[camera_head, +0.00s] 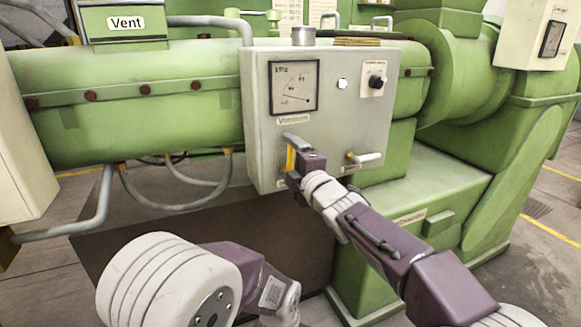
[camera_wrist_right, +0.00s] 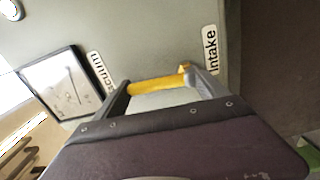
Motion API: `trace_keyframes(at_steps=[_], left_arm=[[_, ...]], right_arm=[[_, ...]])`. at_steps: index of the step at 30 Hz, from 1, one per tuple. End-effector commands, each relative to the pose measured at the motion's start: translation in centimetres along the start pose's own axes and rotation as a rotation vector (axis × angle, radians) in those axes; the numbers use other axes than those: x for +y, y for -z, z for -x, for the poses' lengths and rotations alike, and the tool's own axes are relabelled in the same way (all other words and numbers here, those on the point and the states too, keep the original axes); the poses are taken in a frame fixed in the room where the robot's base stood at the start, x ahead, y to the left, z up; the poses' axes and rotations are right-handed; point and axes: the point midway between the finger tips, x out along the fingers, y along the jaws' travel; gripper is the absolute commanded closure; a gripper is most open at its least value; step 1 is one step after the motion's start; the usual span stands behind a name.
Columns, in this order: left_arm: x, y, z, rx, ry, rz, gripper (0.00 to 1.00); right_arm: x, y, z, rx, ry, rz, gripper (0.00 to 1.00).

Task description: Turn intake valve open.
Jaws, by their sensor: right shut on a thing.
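The intake valve's yellow handle (camera_head: 290,158) is near the lower left of the grey control box's front and looks roughly upright. In the right wrist view the yellow handle (camera_wrist_right: 150,87) lies across between my fingers, beside a label (camera_wrist_right: 211,50) reading "Intake". My right gripper (camera_head: 292,155) is shut on this handle; in the wrist view the gripper (camera_wrist_right: 161,90) has one finger at each side of it. The valve's base is mostly hidden. My left arm shows at the lower left, but its gripper is out of view.
The grey box (camera_head: 345,120) carries a gauge (camera_head: 294,87), a black knob (camera_head: 376,82) and a second valve with a pale handle (camera_head: 369,157) to the right. Green machinery (camera_head: 135,130) surrounds it. Pipes (camera_head: 175,202) hang below left.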

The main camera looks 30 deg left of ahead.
Motion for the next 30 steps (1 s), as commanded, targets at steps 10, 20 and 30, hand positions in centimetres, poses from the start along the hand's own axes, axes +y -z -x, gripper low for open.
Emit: trace_keyframes(at_steps=[10,20,30], left_arm=[[-0.02,-0.09,-0.90,0.000,0.000,0.000,1.00],[-0.02,-0.09,-0.88,0.000,0.000,0.000,1.00],[-0.02,-0.09,-0.90,0.000,0.000,0.000,1.00]], right_arm=[[0.21,0.19,0.02,0.000,-0.005,0.074,0.90],[0.33,0.20,0.03,0.000,-0.006,0.082,0.90],[0.20,0.23,0.02,0.000,-0.004,0.079,0.00]])
